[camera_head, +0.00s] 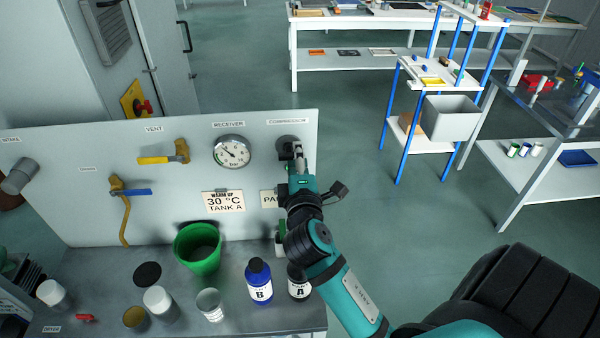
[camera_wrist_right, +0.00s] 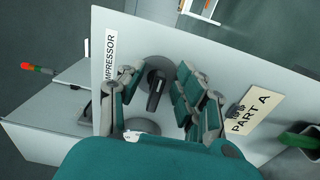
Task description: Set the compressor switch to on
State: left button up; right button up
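The compressor switch (camera_head: 286,142) is a dark round knob under the COMPRESSOR label (camera_head: 288,122) at the panel's upper right corner. In the right wrist view the switch (camera_wrist_right: 155,88) shows a black raised handle on a grey round base. My right gripper (camera_head: 296,158) is right in front of the switch. In the wrist view its fingers (camera_wrist_right: 160,84) are apart, one on each side of the handle, with visible gaps. Whether the fingertips touch the base cannot be told. My left gripper is in neither view.
The panel (camera_head: 100,205) also bears a pressure gauge (camera_head: 232,152), a yellow valve handle (camera_head: 164,154) and a blue one (camera_head: 130,191). Below, the bench holds a green bucket (camera_head: 198,262), a blue bottle B (camera_head: 259,282), bottle A (camera_head: 299,284) and cups. Floor right of the panel is open.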

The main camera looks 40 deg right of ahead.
jog(key=v, duration=1.1)
jog(key=shift+s, duration=0.1)
